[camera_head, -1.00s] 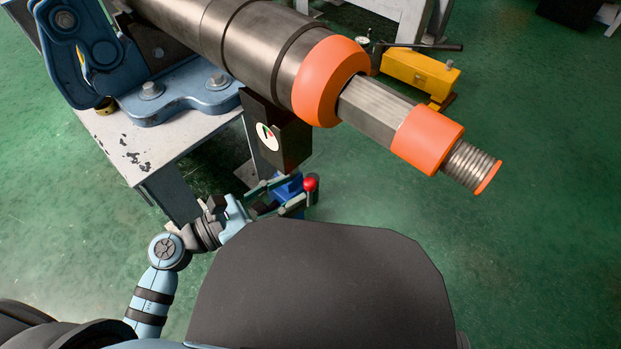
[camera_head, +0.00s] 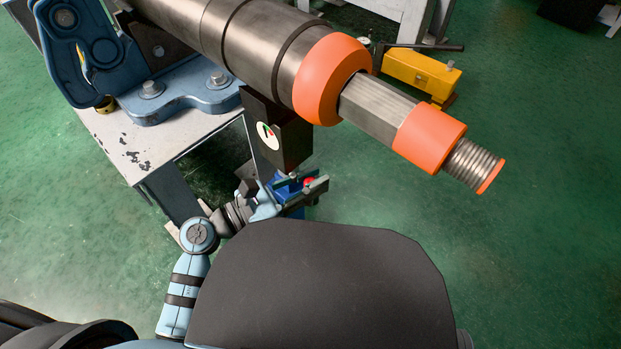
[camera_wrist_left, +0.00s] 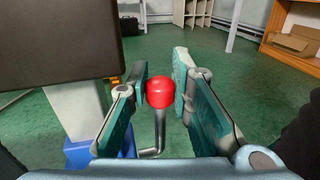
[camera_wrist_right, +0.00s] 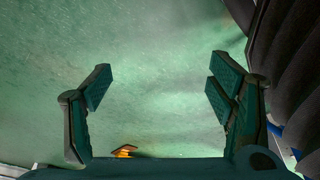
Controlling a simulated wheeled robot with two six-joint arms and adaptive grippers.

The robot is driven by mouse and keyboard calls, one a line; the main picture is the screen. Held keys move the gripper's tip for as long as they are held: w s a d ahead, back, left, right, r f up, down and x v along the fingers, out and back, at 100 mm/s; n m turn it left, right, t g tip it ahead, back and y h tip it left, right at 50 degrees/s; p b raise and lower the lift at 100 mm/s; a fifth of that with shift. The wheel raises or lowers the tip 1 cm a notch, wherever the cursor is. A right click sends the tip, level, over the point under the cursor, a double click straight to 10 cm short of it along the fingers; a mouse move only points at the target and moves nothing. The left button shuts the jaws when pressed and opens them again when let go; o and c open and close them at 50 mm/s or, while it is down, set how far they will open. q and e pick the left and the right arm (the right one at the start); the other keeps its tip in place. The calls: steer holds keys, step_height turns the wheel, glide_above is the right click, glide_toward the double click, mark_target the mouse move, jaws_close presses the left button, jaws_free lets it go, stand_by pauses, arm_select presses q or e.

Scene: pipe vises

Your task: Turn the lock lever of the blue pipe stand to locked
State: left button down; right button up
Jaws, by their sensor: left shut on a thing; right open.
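The blue pipe stand shows its dark support head (camera_head: 285,135) under the large pipe. In the left wrist view its grey post (camera_wrist_left: 75,108) and blue collar (camera_wrist_left: 82,153) stand left of my fingers. The lock lever is a bent metal rod (camera_wrist_left: 158,135) with a red ball knob (camera_wrist_left: 160,92). My left gripper (camera_head: 305,185) is shut on this knob, which lies between its two fingers; the knob is partly hidden in the head view (camera_head: 309,181). My right gripper (camera_wrist_right: 160,66) is open and empty above the green floor, outside the head view.
A steel pipe (camera_head: 265,45) with orange rings passes above my left gripper. A grey table (camera_head: 130,150) with a blue vise (camera_head: 180,95) stands at left. A yellow tool (camera_head: 420,75) is farther back. The floor at right is clear.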

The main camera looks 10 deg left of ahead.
arm_select(q)
steer(key=s+t+h+b, duration=0.1)
steer(key=s+a+h+b, duration=0.1)
steer(key=shift+a+f+m+t+b, duration=0.2)
steer(key=shift+m+t+b, duration=0.1)
steer(key=shift+m+t, duration=0.1)
arm_select(e)
step_height(320, 180, up, 6)
steer(key=shift+s+a, duration=0.3)
arm_select(q)
steer(key=c, duration=1.4)
jaws_free()
steer(key=v, duration=1.2)
steer(key=shift+w, duration=0.1)
